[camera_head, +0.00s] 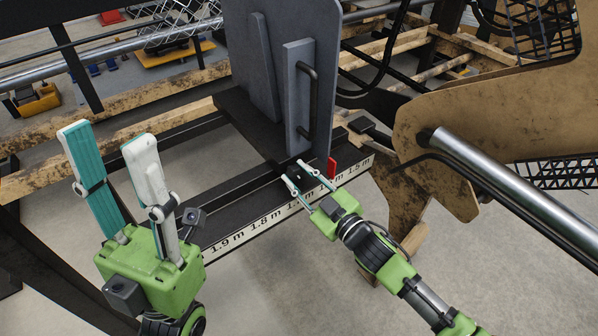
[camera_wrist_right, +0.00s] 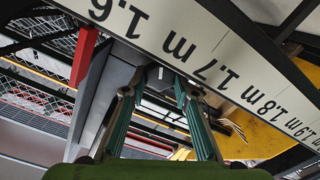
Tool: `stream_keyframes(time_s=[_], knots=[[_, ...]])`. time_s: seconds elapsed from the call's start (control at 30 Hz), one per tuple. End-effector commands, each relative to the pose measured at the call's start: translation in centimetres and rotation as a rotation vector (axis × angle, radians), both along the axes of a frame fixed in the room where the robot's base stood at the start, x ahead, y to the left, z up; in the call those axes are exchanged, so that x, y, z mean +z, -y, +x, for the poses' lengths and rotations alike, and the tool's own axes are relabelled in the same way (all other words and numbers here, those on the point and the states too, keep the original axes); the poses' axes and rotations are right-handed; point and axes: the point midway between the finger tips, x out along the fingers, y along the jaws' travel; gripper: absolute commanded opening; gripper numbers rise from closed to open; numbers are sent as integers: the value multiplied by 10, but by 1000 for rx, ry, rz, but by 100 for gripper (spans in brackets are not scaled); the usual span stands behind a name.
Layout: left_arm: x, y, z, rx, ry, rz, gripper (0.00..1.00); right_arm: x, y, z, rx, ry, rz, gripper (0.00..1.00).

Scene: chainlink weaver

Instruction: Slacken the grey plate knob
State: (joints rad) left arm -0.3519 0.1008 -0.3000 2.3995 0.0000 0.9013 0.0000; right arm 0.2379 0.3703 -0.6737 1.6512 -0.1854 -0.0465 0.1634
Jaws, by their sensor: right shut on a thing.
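The grey plate (camera_head: 262,50) stands upright on a dark base on the frame, with a black bar handle (camera_head: 310,100) on its near block. My right gripper (camera_head: 305,172) reaches the lower front of that base, just above the scale rail. In the right wrist view its fingers (camera_wrist_right: 158,88) are closed in on the small grey plate knob (camera_wrist_right: 158,78), which the fingertips mostly hide. I cannot tell how far the knob is turned. My left gripper (camera_head: 107,140) is raised at the left, open and empty, its fingers pointing up, away from the plate.
A white scale rail (camera_head: 268,225) with metre marks runs below the plate. A red pointer (camera_head: 331,167) sits beside my right gripper. A worn brown machine arm (camera_head: 520,110) and a metal cylinder (camera_head: 500,180) stand to the right. The floor in front is clear.

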Motion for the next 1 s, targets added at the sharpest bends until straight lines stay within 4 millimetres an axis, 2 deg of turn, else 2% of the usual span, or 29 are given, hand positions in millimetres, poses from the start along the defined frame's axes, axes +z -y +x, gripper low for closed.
stream_keyframes(time_s=[0.53,0.57,0.6,1.0], knots=[[3,0,0,-1,-1,0,40,-1,0,0,1,18,-26,6],[3,0,0,-1,-1,0,40,-1,0,0,1,18,-26,32],[3,0,0,-1,-1,0,40,-1,0,0,1,18,-26,43],[4,-1,0,1,4,-2,40,-1,2,-3,0,19,-26,43]])
